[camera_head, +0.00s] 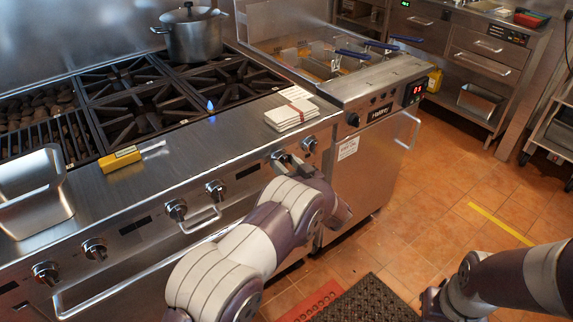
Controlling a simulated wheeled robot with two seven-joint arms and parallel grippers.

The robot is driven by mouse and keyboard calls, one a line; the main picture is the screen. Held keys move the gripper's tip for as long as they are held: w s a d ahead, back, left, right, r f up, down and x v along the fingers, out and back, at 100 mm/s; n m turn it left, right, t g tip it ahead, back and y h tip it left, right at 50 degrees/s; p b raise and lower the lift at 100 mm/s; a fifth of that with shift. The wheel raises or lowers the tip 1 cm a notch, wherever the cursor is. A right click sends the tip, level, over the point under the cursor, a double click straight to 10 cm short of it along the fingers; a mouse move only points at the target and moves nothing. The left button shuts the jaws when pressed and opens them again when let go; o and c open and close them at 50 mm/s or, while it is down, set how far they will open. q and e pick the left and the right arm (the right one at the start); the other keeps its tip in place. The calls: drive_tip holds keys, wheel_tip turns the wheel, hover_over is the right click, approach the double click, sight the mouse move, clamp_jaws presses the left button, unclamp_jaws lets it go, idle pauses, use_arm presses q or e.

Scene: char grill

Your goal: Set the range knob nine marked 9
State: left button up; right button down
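A row of round silver knobs runs along the front panel of the range. Two sit at the left, a left knob (45,272) and its neighbour (95,249). A middle pair, one knob (176,210) and another (215,190), flanks a handle. At the right are a knob (278,154) and an end knob (309,143). No number 9 is readable. My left gripper (287,162) is at the knob left of the end knob and partly covers it. Whether its fingers grip that knob is unclear. My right gripper (428,302) is low at the right, its fingers unclear.
A pot (192,35) stands on the burners, and a small blue flame (210,105) shows. A fryer (385,85) adjoins at right. Tiled floor is open there.

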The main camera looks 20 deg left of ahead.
use_arm(q)
drive_tip(key=n+b, duration=0.1)
drive_tip(key=n, duration=0.1)
drive_tip(key=n+b, duration=0.2)
drive_tip(key=shift+f+n, duration=0.2)
drive_tip(key=shift+n, duration=0.1)
drive_tip(key=shift+n+y+b, duration=0.3)
drive_tip(key=shift+n+b, duration=1.35)
drive_tip(key=shift+n, duration=0.45)
drive_tip(key=shift+r, duration=0.1)
drive_tip(key=o, duration=1)
drive_tip(key=shift+o, duration=0.2)
drive_tip(key=shift+d, duration=0.1)
drive_tip(key=p+v, duration=0.1)
drive_tip(key=v, duration=1.1)
drive_tip(key=shift+s+d, duration=0.2)
drive_tip(key=shift+s, duration=0.05)
